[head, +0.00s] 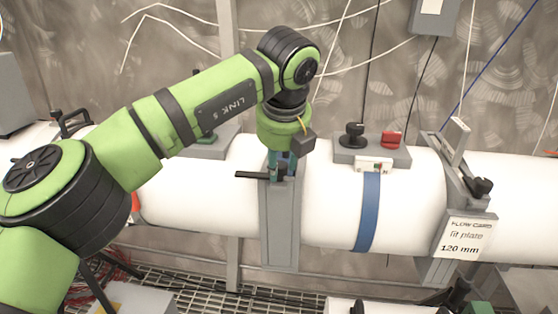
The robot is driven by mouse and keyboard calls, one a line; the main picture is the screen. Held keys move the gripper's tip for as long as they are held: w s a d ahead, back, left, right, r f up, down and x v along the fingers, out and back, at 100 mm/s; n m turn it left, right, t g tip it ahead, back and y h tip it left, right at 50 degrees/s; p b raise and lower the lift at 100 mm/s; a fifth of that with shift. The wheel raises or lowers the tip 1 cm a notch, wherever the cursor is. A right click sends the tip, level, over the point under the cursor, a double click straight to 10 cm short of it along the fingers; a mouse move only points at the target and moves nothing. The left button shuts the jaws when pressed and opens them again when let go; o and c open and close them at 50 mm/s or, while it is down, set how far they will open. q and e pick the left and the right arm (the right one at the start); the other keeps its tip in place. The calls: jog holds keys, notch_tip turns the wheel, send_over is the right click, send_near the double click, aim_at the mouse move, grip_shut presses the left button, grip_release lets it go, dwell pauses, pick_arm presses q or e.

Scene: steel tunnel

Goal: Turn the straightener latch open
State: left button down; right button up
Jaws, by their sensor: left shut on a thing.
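My left gripper (280,170) points down at the top of a grey upright bracket (280,230) on the white pipe. It is shut on a black latch (252,175) whose bar sticks out level to the left of the bracket. The gripper covers the latch's pivot and the part between the fingers. I take this to be the straightener latch, though no label on it can be read. My right gripper cannot be made out.
The white pipe (205,195) runs across the view with a blue band (369,215). A grey box (371,152) with black and red knobs sits on top. Grated floor (190,290) lies below.

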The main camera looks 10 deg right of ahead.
pick_arm(q)
jog(key=shift+s+f, duration=0.2)
jog(key=shift+f, duration=0.15)
jog(key=c, duration=0.9)
grip_release()
jog(key=shift+o, duration=0.2)
jog(key=shift+d+r, duration=0.1)
jog(key=shift+r, duration=0.05)
jog(key=shift+r, duration=0.15)
jog(key=shift+r, duration=0.3)
jog(key=v, duration=1.1)
jog(key=shift+s, duration=0.1)
